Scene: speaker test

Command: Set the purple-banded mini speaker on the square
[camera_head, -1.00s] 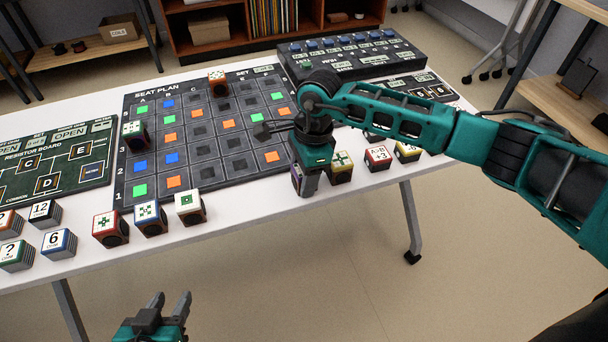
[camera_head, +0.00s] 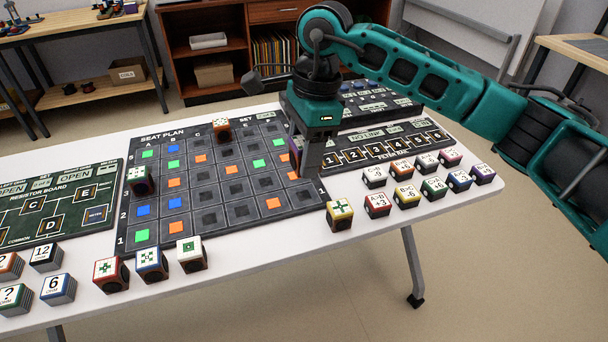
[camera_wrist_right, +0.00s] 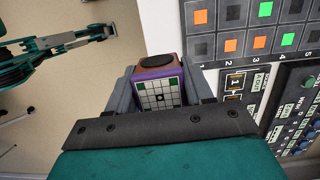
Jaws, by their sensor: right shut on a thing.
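The purple-banded mini speaker (camera_wrist_right: 158,88) is between the fingers of my right gripper (camera_wrist_right: 160,95), which is shut on it. In the head view my right gripper (camera_head: 303,168) is at the right edge of the seat plan board (camera_head: 222,218), fingers down, and mostly hides the speaker. The board is dark with rows of squares, some coloured orange, green or blue. My left gripper (camera_wrist_right: 104,32) seems to show small in the right wrist view; its jaws are unclear.
Two speakers stand on the board, a red one (camera_head: 221,130) and a green one (camera_head: 139,180). Red, blue and white speakers line its front edge. A yellow one (camera_head: 339,214) and several cubes stand right, before the filter rail (camera_head: 385,146). The resistor board (camera_head: 60,205) lies left.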

